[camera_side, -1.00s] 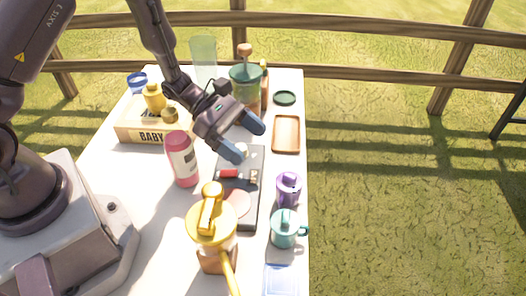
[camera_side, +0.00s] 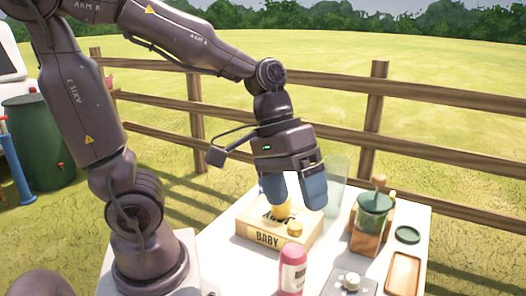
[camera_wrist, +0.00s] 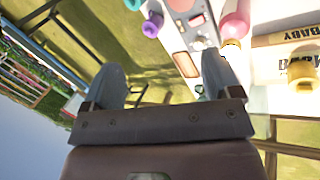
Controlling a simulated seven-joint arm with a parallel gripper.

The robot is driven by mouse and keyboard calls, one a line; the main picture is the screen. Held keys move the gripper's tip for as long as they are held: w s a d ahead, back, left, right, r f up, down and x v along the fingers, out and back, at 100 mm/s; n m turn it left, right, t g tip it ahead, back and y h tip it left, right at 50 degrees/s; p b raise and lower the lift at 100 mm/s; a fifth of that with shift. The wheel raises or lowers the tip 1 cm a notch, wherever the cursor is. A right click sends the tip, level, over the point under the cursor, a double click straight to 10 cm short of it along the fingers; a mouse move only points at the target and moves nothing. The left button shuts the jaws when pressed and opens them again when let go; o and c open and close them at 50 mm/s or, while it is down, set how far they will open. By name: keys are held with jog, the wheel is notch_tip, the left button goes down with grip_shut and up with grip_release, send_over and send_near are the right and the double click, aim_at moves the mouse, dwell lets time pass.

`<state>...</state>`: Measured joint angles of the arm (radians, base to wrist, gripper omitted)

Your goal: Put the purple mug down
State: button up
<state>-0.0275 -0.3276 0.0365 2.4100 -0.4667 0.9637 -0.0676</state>
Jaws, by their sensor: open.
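The purple mug (camera_wrist: 152,25) shows in the wrist view near the table's edge, beside a teal mug (camera_wrist: 132,4) that is cut off at the top. The purple mug is outside the side view now. My gripper (camera_side: 294,205) is open and empty, raised above the white table, by the BABY box (camera_side: 268,239). In the wrist view my gripper (camera_wrist: 161,70) has its fingers wide apart, with grass between them. The purple mug is well beyond the fingertips and not touched.
A pink bottle (camera_side: 292,270) stands in front of the box. A fence (camera_side: 374,115) runs behind.

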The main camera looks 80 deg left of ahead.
jog(key=s+a+r+m+t+y, duration=0.3)
jog(key=a+r+m+y, duration=0.1)
jog(key=a, duration=0.1)
jog(key=shift+s+r+t, duration=0.25)
jog(key=shift+r+t, duration=0.05)
jog(key=shift+r, duration=0.1)
